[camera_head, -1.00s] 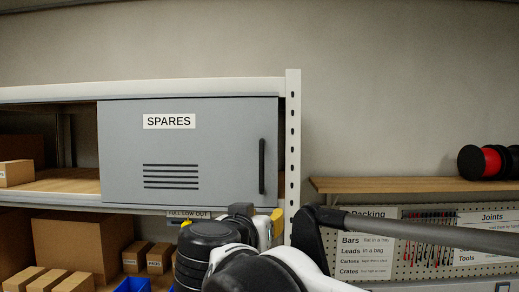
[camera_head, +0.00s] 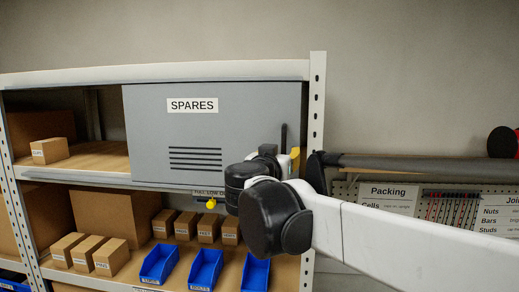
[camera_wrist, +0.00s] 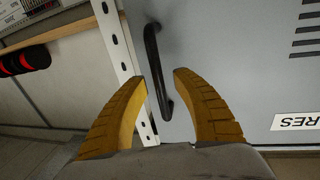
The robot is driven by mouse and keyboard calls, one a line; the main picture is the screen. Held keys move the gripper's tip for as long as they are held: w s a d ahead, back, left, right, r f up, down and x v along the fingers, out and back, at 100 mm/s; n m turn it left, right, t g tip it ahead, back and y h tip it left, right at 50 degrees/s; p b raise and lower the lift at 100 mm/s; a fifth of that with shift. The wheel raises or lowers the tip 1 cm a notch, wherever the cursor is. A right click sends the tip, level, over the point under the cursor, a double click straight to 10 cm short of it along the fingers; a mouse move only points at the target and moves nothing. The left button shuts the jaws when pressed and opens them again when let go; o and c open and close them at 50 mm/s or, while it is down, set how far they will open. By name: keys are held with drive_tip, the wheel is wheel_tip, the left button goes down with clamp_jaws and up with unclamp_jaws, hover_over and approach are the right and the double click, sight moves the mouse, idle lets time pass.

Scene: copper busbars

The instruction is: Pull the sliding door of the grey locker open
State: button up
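The grey locker (camera_head: 225,130) stands on a shelf, with a SPARES label and vent slots on its front. Its door shows shut in the head view. The black vertical bar handle (camera_head: 284,136) is near the door's right edge, its lower part hidden behind my arm. In the wrist view the handle (camera_wrist: 155,70) lies between and beyond the fingertips. My gripper (camera_wrist: 160,80) is open, its two yellow fingers spread on either side of the handle's line. In the head view only a bit of a yellow finger (camera_head: 295,155) shows beside the handle.
A white perforated shelf post (camera_head: 317,120) stands just right of the locker; it also shows in the wrist view (camera_wrist: 118,45). Cardboard boxes (camera_head: 115,215) and blue bins (camera_head: 205,268) fill the shelf below. The shelf left of the locker has free room.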

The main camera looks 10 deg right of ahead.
drive_tip(key=shift+w, duration=0.15)
clamp_jaws()
